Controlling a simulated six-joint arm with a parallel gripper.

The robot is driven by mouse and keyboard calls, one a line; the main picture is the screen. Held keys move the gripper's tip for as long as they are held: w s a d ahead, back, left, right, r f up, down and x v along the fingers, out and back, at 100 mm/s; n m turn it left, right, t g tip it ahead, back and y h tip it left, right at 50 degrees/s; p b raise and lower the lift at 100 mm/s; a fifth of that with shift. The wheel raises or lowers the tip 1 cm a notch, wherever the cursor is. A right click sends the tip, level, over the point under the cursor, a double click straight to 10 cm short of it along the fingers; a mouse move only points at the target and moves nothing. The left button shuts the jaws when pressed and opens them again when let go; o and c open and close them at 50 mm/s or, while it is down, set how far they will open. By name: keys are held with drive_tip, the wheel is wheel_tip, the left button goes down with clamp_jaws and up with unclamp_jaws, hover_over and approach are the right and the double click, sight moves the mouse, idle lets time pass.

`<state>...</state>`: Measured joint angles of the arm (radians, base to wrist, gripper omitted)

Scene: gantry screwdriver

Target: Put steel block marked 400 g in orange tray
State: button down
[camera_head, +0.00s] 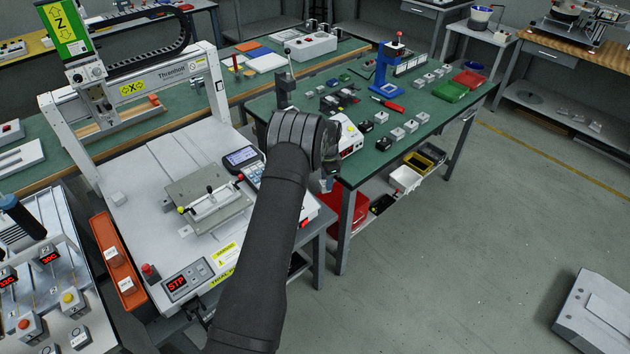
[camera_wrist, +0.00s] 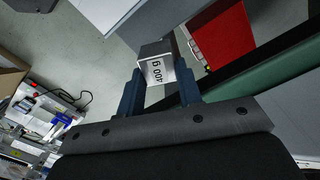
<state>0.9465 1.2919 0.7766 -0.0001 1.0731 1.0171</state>
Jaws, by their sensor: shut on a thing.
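The steel block marked 400 g (camera_wrist: 157,70) shows in the wrist view between the two blue fingers of my gripper (camera_wrist: 160,85). My gripper is shut on it, and its "400 g" label faces the camera. In the head view my arm's wrist hides most of the gripper, and I cannot make out the block there. The orange tray (camera_head: 103,228) lies along the left edge of the white gantry machine. Two pale blocks sit in the tray, apart from each other. My gripper is well to the right of the tray, near the green table's left end.
The gantry machine (camera_head: 150,160) has a fixture plate (camera_head: 185,190) and an STP display (camera_head: 187,281) between my wrist and the tray. The green table (camera_head: 350,175) holds several small parts and a blue stand (camera_head: 385,75). A red bin (camera_wrist: 222,42) is below it. Floor at right is mostly clear.

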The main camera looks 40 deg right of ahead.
drive_tip(key=w+a+r+n, duration=0.4)
drive_tip(key=a+r, duration=0.1)
drive_tip(key=a, duration=0.3)
drive_tip(key=w+a+r+n, duration=0.4)
drive_tip(key=a+r, duration=0.1)
drive_tip(key=a, duration=0.4)
drive_tip(key=w+a+r+n, duration=0.3)
drive_tip(key=a+r+n, duration=0.15)
drive_tip(key=a, duration=0.35)
drive_tip(key=w+a+n, duration=0.2)
drive_tip(key=a+n, duration=0.6)
drive_tip(key=a, duration=1.8)
drive_tip(key=s+a+f+n, duration=0.2)
drive_tip(key=a, duration=0.7)
drive_tip(key=shift+s+d+r, duration=0.65)
drive_tip(key=shift+s+d, duration=0.45)
drive_tip(key=shift+s, duration=1.05)
drive_tip(key=w+a+f, duration=0.1)
drive_tip(key=a+f, duration=0.1)
drive_tip(key=a, duration=0.1)
drive_tip(key=w+a+f, duration=0.1)
drive_tip(key=a+f, duration=0.1)
drive_tip(key=a, duration=0.2)
drive_tip(key=w+a+f, duration=0.2)
drive_tip(key=a, duration=0.1)
drive_tip(key=shift+a+f, duration=0.15)
drive_tip(key=shift+f, duration=0.2)
drive_tip(key=shift+w+f, duration=0.1)
drive_tip(key=shift+f, duration=1.9)
